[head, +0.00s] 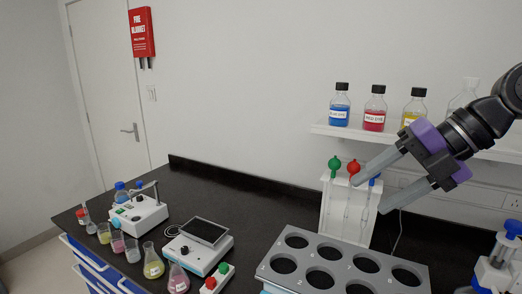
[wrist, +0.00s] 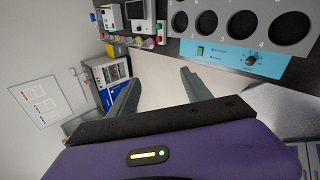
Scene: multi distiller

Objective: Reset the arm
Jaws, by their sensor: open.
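My gripper (head: 368,187) is open and empty in the head view, with its two grey fingers spread. It hangs in the air in front of the white shelf, near a white stand (head: 336,205) with green and red bulb-topped pipettes. My black and purple arm reaches in from the right edge. In the wrist view my gripper (wrist: 160,82) also shows open, with nothing between the fingers. Part of the stand is hidden behind the fingers.
A grey rack with round holes (head: 340,262) sits on the black bench at the front. The shelf (head: 345,131) holds dye bottles such as the blue one (head: 340,106). Flasks and small instruments stand at the left. The bench's back left (head: 215,185) is clear.

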